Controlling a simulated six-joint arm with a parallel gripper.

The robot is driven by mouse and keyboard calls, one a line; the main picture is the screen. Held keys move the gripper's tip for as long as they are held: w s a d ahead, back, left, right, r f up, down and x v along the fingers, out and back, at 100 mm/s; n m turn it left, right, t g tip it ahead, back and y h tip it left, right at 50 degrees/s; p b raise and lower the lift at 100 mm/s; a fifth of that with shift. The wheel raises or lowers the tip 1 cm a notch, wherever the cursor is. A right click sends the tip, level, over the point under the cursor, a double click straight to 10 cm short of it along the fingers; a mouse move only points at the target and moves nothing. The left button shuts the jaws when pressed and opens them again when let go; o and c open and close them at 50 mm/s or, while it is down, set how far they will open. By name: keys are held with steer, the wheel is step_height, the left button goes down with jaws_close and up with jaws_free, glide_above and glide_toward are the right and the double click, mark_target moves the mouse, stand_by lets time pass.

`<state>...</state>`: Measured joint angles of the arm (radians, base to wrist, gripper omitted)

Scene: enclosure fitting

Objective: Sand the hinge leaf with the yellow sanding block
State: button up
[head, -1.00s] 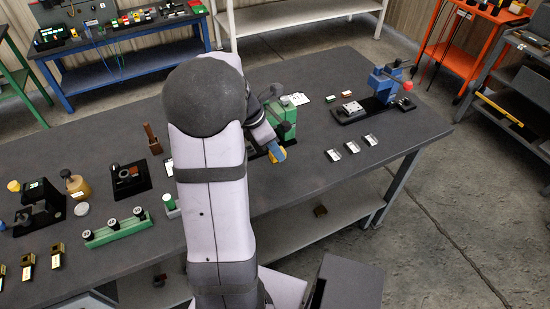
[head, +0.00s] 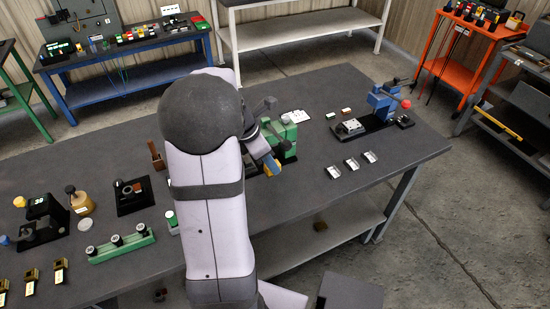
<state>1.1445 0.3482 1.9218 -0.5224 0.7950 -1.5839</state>
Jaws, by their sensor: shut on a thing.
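My gripper (head: 268,159) is low over the dark bench, right of my upright arm link. It is shut on a small yellow block with blue on it (head: 272,166), which looks like the sanding block. The block is close in front of a green vise-like fixture (head: 285,143); I cannot tell whether they touch. My arm hides part of this area. I cannot make out the hinge leaf for certain. Several small silver brackets (head: 352,163) lie in a row to the right.
A blue press-like fixture (head: 384,102) stands at the bench's right end. A green rack (head: 119,244) with round pieces, a wooden-handled tool (head: 157,156) and a black tray (head: 132,196) are to the left. The bench (head: 425,150) is bare near its right front edge.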

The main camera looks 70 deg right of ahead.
steer(key=w+n+p, duration=0.2)
steer(key=w+p, duration=0.6)
steer(key=p, duration=0.3)
steer(key=w+d+r+m, duration=0.2)
steer(key=w+d, duration=0.3)
steer(key=shift+w+d+m, duration=0.2)
steer(key=shift+d+m, duration=0.1)
steer(key=shift+d, duration=0.1)
steer(key=shift+f, duration=0.1)
